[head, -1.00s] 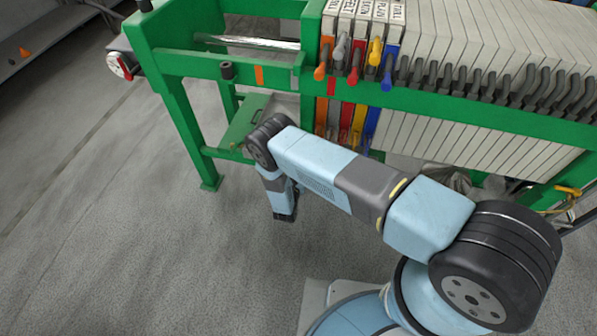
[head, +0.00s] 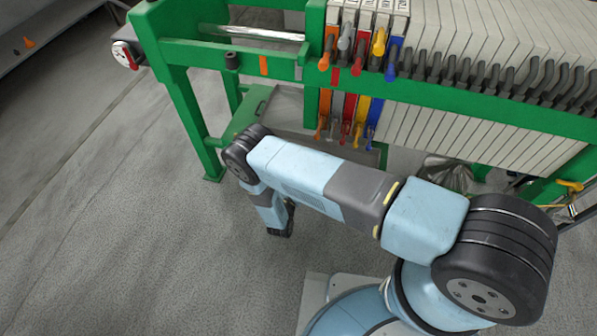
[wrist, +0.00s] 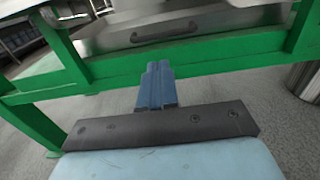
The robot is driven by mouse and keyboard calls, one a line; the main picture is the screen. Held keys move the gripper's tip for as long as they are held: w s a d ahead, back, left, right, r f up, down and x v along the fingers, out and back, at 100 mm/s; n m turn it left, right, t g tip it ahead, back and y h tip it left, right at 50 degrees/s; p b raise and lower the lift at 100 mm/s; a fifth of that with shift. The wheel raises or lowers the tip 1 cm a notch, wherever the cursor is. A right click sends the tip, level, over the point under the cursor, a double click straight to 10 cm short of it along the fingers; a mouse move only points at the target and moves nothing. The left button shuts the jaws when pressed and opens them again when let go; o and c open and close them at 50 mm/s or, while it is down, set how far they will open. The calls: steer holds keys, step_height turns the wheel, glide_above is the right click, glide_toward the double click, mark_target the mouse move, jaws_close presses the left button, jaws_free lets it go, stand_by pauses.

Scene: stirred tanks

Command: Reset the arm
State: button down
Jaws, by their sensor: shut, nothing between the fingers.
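My arm (head: 290,168) reaches left across the head view, with its forearm above the grey floor and its last link (head: 268,207) bent downward. My gripper (wrist: 156,84) shows in the wrist view as two blue fingers pressed together, with nothing between them. The fingers appear in front of a green frame bar, and I cannot tell how far they are from it. In the head view the fingertips cannot be made out clearly.
A green filter press frame (head: 185,120) stands behind and left of my arm, with pale plates (head: 500,50) and coloured handles (head: 345,60). A metal tray with a handle (wrist: 165,32) lies past the bar in the wrist view. Floor (head: 110,250) at the left is free.

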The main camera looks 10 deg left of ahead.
steer(key=shift+s+a, duration=0.15)
steer(key=shift+s, duration=1.7)
